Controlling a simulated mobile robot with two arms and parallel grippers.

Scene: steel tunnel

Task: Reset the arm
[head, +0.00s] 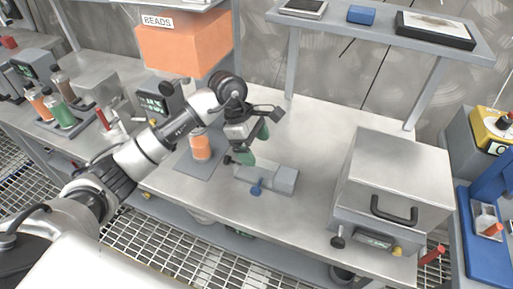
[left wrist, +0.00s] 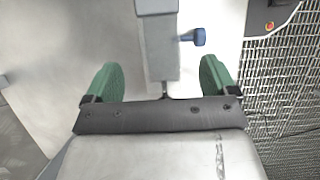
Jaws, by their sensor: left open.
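My left arm (head: 150,150) reaches in from the left over the workbench. My left gripper (head: 255,146) has green fingertips and is open above a grey block-shaped device (head: 275,178) with a blue knob (head: 256,190). In the left wrist view the two green fingers (left wrist: 162,82) stand wide apart with nothing held between them. The grey device (left wrist: 158,45) and its blue knob (left wrist: 195,37) lie ahead of the fingers. I cannot tell whether a finger touches the device. My right gripper is not in view.
An orange container (head: 201,147) stands on a grey plate left of the gripper. A metal box with a black handle (head: 394,180) stands to the right. An orange bin labelled BEADS (head: 185,45) and a shelf (head: 385,30) are above. Bare bench (head: 305,130) lies between.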

